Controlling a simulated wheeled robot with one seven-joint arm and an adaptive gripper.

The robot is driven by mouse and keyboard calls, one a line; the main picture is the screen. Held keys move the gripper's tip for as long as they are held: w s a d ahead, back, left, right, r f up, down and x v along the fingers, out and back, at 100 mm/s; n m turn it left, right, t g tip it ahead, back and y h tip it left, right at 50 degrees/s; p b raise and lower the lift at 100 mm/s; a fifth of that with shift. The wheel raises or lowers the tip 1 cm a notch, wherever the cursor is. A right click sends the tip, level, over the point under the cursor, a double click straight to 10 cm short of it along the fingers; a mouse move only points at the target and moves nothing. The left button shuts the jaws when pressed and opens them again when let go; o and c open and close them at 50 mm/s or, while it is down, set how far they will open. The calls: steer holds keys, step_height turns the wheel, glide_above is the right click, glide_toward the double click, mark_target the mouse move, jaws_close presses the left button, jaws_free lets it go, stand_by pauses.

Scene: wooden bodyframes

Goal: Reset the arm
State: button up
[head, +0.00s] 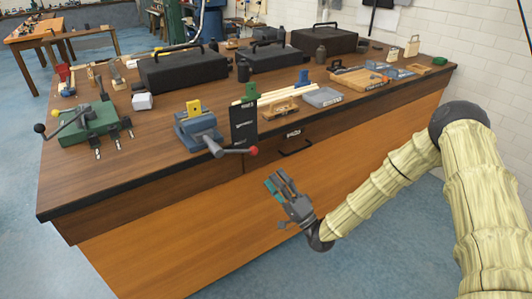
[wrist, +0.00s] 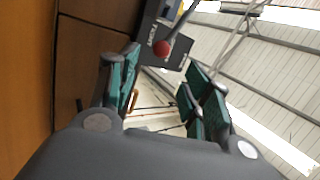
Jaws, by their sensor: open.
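My gripper (head: 276,184) is in front of the wooden workbench, below the level of its top and left of the drawer handle. Its fingers point up and to the left. In the wrist view my gripper (wrist: 162,82) shows its two green-padded fingers spread apart with nothing between them. My wood-textured arm reaches in from the right in the head view. The workbench (head: 165,235) has an orange-brown front panel.
A blue vise (head: 198,130) with a red-tipped handle overhangs the front edge near my gripper. A green vise (head: 98,127) stands at left. Black cases (head: 183,70), a grey tray (head: 323,97) and small tools cover the top. Blue floor (head: 420,215) is free at right.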

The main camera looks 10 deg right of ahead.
steer(key=s+a+f+n+g+h+p, duration=0.15)
steer(key=s+f+g+h, duration=0.3)
steer(key=s+f, duration=0.5)
steer(key=s+a+f+n+g+h+p, duration=0.1)
steer(key=s+a+f+n+g+h, duration=0.15)
steer(key=s+f+g, duration=0.65)
steer(key=s+d+f+n+g+h+p, duration=0.1)
steer(key=s+d, duration=0.3)
steer(key=s, duration=0.4)
steer(key=s+d+f+n+g+h, duration=0.1)
steer(key=s+d+f+g+h, duration=0.1)
steer(key=s, duration=0.6)
steer(key=s+d+f+n+g+h+p, duration=0.1)
steer(key=s+d+f+h, duration=0.3)
steer(key=s+d, duration=0.4)
steer(key=shift+s+n+g+h+p, duration=0.3)
steer(key=shift+s+n+g+h, duration=0.2)
steer(key=shift+g, duration=0.35)
steer(key=shift+w, duration=0.1)
steer(key=c, duration=0.3)
steer(key=shift+a+f, duration=0.1)
steer(key=shift+a, duration=0.1)
